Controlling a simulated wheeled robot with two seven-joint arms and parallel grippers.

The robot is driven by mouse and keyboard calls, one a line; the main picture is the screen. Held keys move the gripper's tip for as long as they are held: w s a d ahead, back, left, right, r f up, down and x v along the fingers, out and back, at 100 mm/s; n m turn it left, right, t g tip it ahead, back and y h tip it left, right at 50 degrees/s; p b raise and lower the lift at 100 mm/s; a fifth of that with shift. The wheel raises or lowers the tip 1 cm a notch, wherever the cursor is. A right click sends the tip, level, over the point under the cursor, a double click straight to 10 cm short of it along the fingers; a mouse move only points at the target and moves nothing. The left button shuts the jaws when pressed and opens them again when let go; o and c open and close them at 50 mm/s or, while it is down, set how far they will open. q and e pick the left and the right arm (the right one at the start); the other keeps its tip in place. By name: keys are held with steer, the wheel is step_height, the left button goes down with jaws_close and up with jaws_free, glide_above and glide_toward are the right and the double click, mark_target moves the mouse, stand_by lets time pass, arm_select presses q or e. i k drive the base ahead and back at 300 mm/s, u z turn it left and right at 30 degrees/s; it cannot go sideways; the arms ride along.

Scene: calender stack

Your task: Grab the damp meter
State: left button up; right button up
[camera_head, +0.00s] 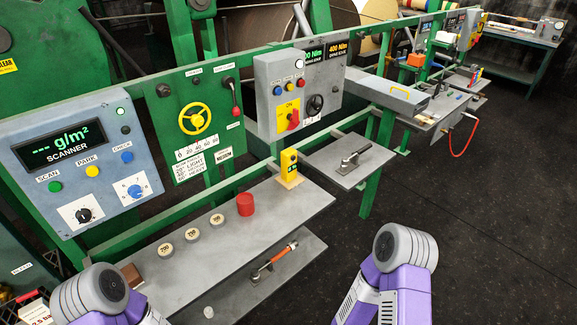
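A small upright yellow device with a dark face, which looks like the damp meter (289,163), stands at the back right end of the grey upper shelf (172,272). Its label is too small to read. A red cylinder stands to its left, apart from it. Two purple arm links of mine with grey round joints show at the lower left and lower right, both well short of the meter. Neither of my grippers is in view.
The red cylinder (245,204) and several round weights (192,235) stand on the upper shelf. A red-handled tool (275,259) lies on the lower shelf. The scanner panel (75,160) and the switch box (284,95) rise behind. The dark floor at right is clear.

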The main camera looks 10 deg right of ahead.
mark_target(288, 168)
steer(key=k, duration=0.55)
steer(key=z, duration=0.9)
steer(key=i, duration=1.1)
steer(key=u, duration=0.25)
